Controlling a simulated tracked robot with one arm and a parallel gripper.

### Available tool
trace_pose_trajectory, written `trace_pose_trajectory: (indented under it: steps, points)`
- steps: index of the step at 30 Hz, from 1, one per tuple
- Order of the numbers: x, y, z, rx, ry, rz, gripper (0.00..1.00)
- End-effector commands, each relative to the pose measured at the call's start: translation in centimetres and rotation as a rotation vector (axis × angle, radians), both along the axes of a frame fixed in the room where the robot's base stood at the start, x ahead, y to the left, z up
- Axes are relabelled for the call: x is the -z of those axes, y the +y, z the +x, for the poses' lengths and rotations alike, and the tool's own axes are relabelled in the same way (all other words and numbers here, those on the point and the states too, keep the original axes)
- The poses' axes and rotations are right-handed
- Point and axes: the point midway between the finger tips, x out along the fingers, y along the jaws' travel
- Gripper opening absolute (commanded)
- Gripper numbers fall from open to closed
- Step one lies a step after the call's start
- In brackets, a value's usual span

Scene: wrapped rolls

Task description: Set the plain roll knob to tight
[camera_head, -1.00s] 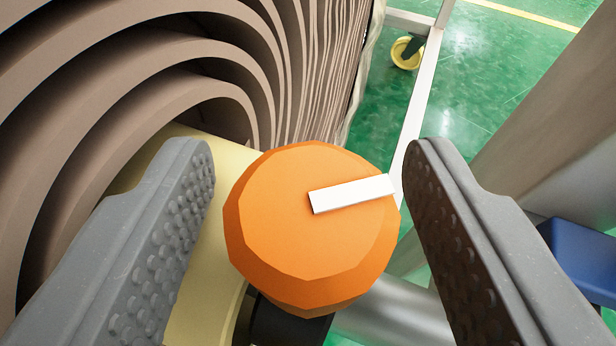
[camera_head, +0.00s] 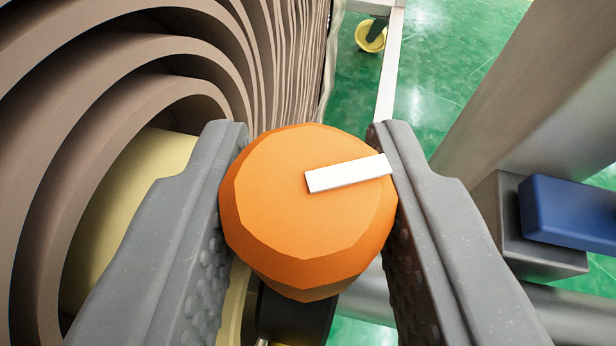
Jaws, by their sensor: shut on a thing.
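The knob (camera_head: 290,215) is orange and faceted, with a white pointer bar (camera_head: 348,173) on its top face. The bar points right and slightly up in the picture. My gripper (camera_head: 308,150) is shut on the knob, with one grey studded finger against its left side and the other against its right side. The roll (camera_head: 120,60) shows as brown curved layers on the left, around a pale yellow core (camera_head: 130,210). No tight or loose marking is visible.
A blue block (camera_head: 570,210) on a grey box stands at the right. A grey post (camera_head: 540,90) rises at the upper right. A white frame bar (camera_head: 390,70) and a yellow caster (camera_head: 370,36) are behind, over a green floor.

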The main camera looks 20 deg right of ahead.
Motion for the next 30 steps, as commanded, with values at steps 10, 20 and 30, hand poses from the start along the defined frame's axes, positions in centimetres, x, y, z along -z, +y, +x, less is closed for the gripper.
trace_pose_trajectory:
  steps: [10, 20, 30]
  points:
    - [0.0, 0.1, 0.1, -0.002, -0.001, 0.000, 0.52]
    - [-0.2, 0.2, -0.4, -0.002, -0.001, 0.000, 0.52]
    - [-2.1, 1.7, -4.5, -0.003, 0.001, 0.001, 0.52]
